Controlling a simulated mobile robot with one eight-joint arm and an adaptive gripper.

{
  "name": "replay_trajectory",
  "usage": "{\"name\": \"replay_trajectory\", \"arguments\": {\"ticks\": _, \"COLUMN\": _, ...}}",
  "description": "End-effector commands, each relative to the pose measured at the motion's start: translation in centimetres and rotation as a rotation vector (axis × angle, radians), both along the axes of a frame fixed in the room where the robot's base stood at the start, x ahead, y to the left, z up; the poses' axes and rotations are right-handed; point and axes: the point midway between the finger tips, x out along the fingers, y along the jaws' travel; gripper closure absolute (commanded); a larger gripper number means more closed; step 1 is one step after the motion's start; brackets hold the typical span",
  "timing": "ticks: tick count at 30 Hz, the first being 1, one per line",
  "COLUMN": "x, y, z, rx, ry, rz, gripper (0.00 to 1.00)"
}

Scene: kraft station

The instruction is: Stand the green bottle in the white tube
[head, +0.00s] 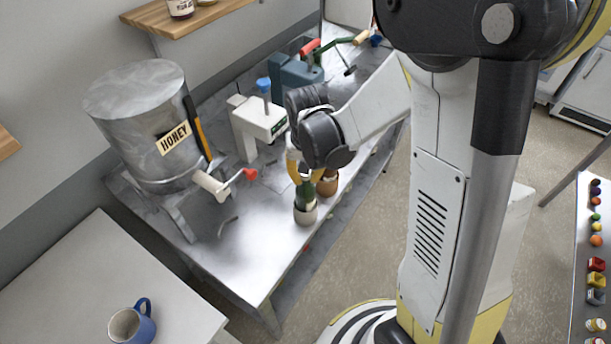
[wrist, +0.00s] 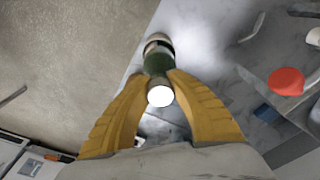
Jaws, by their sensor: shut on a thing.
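My gripper (head: 305,178) is shut on the green bottle (head: 307,193) and holds it roughly upright. In the wrist view, the green bottle (wrist: 157,64) shows between the yellow fingers (wrist: 160,88), with its white top facing the camera. The white tube (head: 305,214) stands on the metal bench directly below the bottle. The tube's rim (wrist: 155,37) shows beyond the bottle in the wrist view. The bottle's lower end overlaps the tube's mouth. I cannot tell how deep it sits or whether it touches the tube.
A white device (head: 258,122) stands behind. The bench (head: 245,250) is clear in front, with its edge near the tube.

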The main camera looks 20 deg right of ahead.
Motion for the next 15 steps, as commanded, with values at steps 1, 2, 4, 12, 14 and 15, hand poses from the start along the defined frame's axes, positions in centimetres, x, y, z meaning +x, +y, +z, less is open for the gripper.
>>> {"name": "replay_trajectory", "arguments": {"ticks": 1, "x": 0.0, "y": 0.0, "z": -0.3, "rx": 0.000, "ry": 0.000, "rz": 0.000, "gripper": 1.00}}
{"name": "replay_trajectory", "arguments": {"ticks": 2, "x": 0.0, "y": 0.0, "z": -0.4, "rx": 0.000, "ry": 0.000, "rz": 0.000, "gripper": 1.00}}
{"name": "replay_trajectory", "arguments": {"ticks": 4, "x": 0.0, "y": 0.0, "z": -0.6, "rx": 0.000, "ry": 0.000, "rz": 0.000, "gripper": 1.00}}
{"name": "replay_trajectory", "arguments": {"ticks": 12, "x": 0.0, "y": 0.0, "z": -1.3, "rx": 0.000, "ry": 0.000, "rz": 0.000, "gripper": 1.00}}
{"name": "replay_trajectory", "arguments": {"ticks": 14, "x": 0.0, "y": 0.0, "z": -1.5, "rx": 0.000, "ry": 0.000, "rz": 0.000, "gripper": 1.00}}
{"name": "replay_trajectory", "arguments": {"ticks": 15, "x": 0.0, "y": 0.0, "z": -1.6, "rx": 0.000, "ry": 0.000, "rz": 0.000, "gripper": 1.00}}
